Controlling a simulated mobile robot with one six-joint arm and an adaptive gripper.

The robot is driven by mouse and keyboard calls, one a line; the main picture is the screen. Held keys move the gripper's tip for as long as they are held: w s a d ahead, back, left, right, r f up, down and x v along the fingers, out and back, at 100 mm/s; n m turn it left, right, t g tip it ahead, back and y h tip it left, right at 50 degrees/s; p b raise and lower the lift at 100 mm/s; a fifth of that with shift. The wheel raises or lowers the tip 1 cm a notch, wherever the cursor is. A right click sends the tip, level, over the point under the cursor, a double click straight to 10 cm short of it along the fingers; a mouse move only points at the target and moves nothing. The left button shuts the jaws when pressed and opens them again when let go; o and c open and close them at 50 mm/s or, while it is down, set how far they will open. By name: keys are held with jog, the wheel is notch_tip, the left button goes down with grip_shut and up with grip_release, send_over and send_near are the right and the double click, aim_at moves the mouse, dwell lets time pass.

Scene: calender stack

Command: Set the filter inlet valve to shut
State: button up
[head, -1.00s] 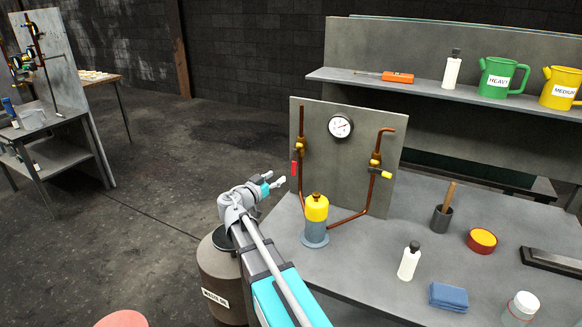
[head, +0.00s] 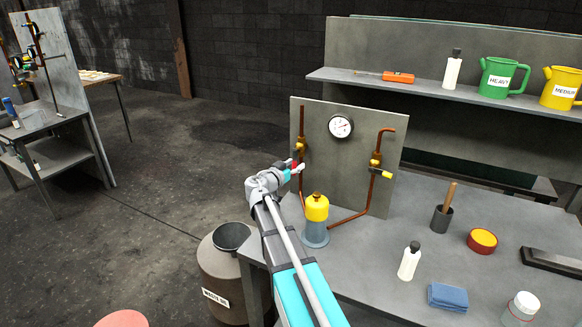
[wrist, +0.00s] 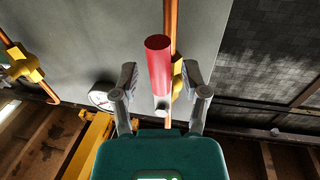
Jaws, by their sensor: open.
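A grey panel (head: 345,170) on the bench carries two copper pipes with brass valves. The left valve has a red handle (head: 295,159), partly hidden behind my gripper (head: 299,169). The right valve has a yellow handle (head: 381,173) pointing right and slightly down. No label shows which is the filter inlet valve. In the wrist view the red handle (wrist: 158,65) lies between the spread fingers of my open gripper (wrist: 161,92); I cannot tell whether they touch it. A yellow-topped filter canister (head: 316,219) stands below the panel.
A gauge (head: 341,126) sits between the pipes. A white bottle (head: 409,261), blue cloth (head: 448,296) and dark pot (head: 441,218) stand on the bench to the right. A waste bin (head: 222,275) stands on the floor left of my arm.

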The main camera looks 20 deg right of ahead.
grip_shut()
jog(key=shift+a, duration=0.4)
jog(key=shift+d+r, duration=0.1)
jog(key=shift+d, duration=0.4)
